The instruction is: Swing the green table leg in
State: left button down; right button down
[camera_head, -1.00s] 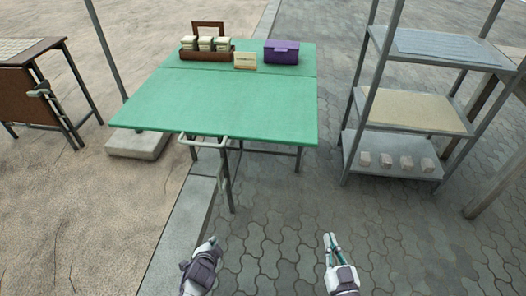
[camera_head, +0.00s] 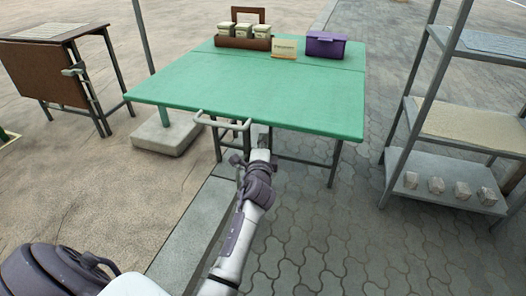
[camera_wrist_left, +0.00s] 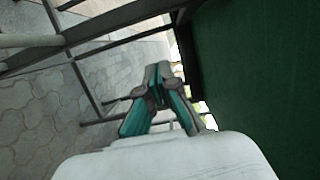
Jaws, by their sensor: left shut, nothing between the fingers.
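The green folding table (camera_head: 250,95) stands ahead, its top flat and its front edge facing me. A pale looped handle (camera_head: 222,123) sticks out at the front edge. A dark table leg (camera_head: 217,148) shows below the handle; the rest of the leg frame is partly hidden by my arm. My left gripper (camera_head: 262,140) is at the front edge, just right of the handle. In the left wrist view, the gripper (camera_wrist_left: 158,88) is shut and empty beside the green tabletop (camera_wrist_left: 255,80), with dark leg bars (camera_wrist_left: 110,22) ahead and to the left. I cannot tell whether it touches the leg.
On the table stand a brown caddy (camera_head: 242,43) with pale jars, a small card (camera_head: 284,48) and a purple box (camera_head: 326,45). A grey shelf rack (camera_head: 440,160) stands at right, a brown folded table (camera_head: 45,75) at left. A post base (camera_head: 165,138) sits left of the legs.

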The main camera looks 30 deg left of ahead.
pick_arm(q)
jog(key=w+a+b, duration=0.1)
jog(key=w+a, duration=0.2)
jog(key=a, duration=0.3)
jog(key=shift+a, duration=0.1)
dwell(0.4)
